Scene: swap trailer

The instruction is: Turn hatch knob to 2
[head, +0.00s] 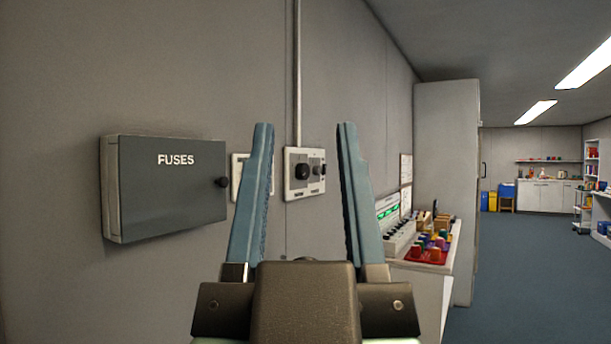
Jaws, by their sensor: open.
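My gripper (305,128) points forward in the middle of the head view, with its two blue-grey fingers spread wide and nothing between them. Through the gap I see a white wall panel (291,187) with a large black knob (303,172) and smaller dark controls to its right. The labels under them are too small to read, so I cannot tell which is the hatch knob or where it points. The panel appears beyond the fingertips, apart from them. A second white plate (237,165) is partly hidden behind the left finger.
A grey fuse box (165,205) with a black knob (221,182) sticks out from the wall at left. A counter (431,272) with colored items and a tall grey cabinet (445,160) stand at right. The blue floor (530,290) is clear farther right.

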